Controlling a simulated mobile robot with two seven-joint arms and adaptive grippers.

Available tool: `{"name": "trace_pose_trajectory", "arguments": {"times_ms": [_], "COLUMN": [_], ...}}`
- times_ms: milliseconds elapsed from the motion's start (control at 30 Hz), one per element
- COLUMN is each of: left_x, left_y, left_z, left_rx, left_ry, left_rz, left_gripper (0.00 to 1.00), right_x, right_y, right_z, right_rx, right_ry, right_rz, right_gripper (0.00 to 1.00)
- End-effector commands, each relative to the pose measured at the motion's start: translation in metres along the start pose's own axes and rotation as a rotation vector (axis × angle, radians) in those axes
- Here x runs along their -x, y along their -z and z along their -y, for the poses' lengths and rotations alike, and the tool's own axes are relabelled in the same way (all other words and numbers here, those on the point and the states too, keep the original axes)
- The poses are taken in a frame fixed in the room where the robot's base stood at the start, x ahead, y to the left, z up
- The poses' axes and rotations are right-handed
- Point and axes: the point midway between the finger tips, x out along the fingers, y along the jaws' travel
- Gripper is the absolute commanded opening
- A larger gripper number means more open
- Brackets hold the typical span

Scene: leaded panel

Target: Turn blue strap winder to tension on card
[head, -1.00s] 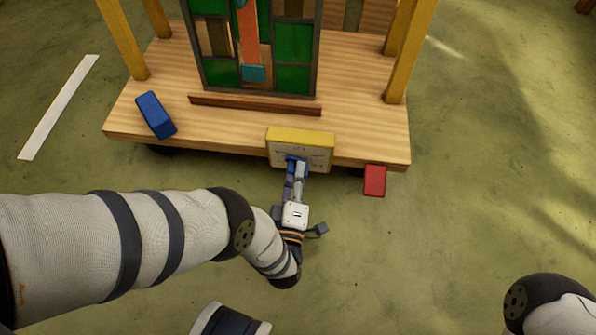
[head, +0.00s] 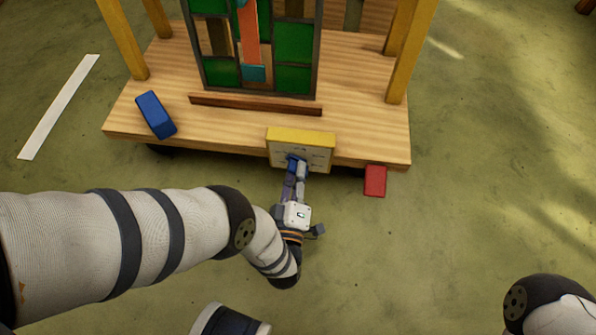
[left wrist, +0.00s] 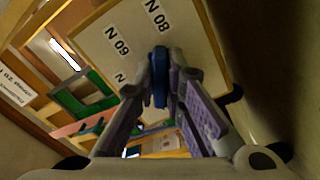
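The blue strap winder (head: 293,163) sits on the front of a yellow-edged box with a pale dial face (head: 317,152) at the platform's front edge. In the left wrist view the winder (left wrist: 160,77) is a blue piece between my fingertips, with the printed marks "60 N" and "80 N" on the dial card (left wrist: 105,42). My left gripper (head: 297,170) is shut on the winder, a finger on each side. The fingers hide part of the winder and the dial. My right gripper is out of view; only part of my right arm shows at the lower right.
The leaded panel (head: 293,43) with green panes stands on the wooden platform (head: 355,110) behind a brown ledge. A blue block (head: 155,114) lies at the platform's left. A red block (head: 375,181) is right of my gripper. The green floor at right is clear.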

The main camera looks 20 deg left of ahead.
Motion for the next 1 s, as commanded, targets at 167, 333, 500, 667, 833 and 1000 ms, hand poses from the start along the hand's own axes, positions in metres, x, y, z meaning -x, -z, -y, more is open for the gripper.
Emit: {"name": "trace_pose_trajectory", "arguments": {"times_ms": [167,333,500,667,833,1000], "left_x": [-0.001,0.000,0.020,0.054,0.073,0.074], "left_y": [0.001,0.000,-0.001,0.000,0.001,0.001], "left_z": [0.000,0.000,0.001,0.000,0.000,0.000], "left_rx": [0.000,0.001,0.000,0.001,0.001,0.001], "left_ry": [-0.002,-0.001,0.002,0.001,-0.001,-0.002], "left_rz": [-0.002,-0.001,0.002,0.001,-0.002,-0.002], "left_gripper": [0.30,0.30,0.30,0.30,0.30,0.30], "right_x": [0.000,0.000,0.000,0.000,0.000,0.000], "right_y": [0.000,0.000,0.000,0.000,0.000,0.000], "right_z": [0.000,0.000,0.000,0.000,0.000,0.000], "right_rx": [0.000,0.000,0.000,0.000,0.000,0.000], "right_ry": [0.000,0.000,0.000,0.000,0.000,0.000], "right_rz": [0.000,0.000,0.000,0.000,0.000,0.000], "right_gripper": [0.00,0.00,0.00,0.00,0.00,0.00]}}
